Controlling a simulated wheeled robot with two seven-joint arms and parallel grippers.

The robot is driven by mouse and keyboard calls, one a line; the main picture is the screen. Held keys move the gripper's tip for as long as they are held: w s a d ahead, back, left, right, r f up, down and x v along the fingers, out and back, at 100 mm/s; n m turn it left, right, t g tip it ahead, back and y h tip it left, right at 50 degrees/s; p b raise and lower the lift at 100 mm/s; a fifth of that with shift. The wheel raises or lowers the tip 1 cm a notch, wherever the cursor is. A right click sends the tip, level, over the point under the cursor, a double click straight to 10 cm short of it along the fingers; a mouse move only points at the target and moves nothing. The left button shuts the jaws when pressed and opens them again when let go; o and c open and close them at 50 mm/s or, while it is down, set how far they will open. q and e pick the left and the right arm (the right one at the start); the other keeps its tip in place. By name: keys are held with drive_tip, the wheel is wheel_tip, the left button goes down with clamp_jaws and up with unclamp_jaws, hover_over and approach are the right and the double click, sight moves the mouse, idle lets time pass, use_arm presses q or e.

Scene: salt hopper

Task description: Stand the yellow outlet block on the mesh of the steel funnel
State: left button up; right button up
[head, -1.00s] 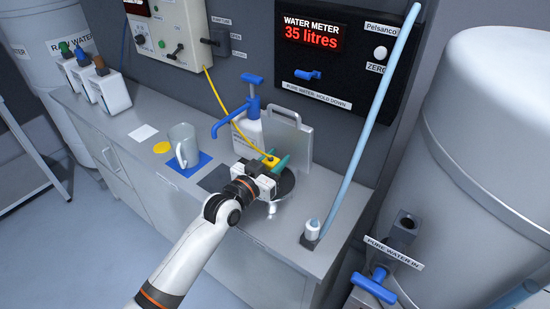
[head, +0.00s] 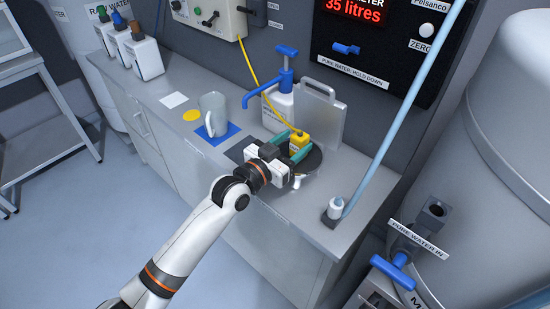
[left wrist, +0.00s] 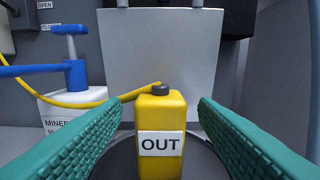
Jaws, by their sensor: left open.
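The yellow outlet block (head: 299,141), labelled OUT, stands upright on the dark round mesh of the steel funnel (head: 314,164) on the bench. In the left wrist view the block (left wrist: 162,135) shows between the teal fingers, with a gap on each side. A yellow cable joins its dark top. My left gripper (head: 294,147) is open around the block, level with it. The dark funnel top (left wrist: 205,160) shows behind and beside the block, but its underside is mostly hidden by my gripper. My right gripper is not in view.
A steel plate with a handle (head: 318,112) stands close behind the funnel. A white bottle with a blue pump (head: 285,75) is beside it. A grey mug (head: 213,115) stands on a blue mat to the left. A pale blue pipe (head: 405,105) rises at the right.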

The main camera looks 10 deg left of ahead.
use_arm(q)
drive_tip(key=b+v, duration=0.1)
drive_tip(key=v, duration=0.6)
drive_tip(key=shift+s, duration=0.15)
drive_tip(key=shift+a, duration=0.15)
idle(1.9)
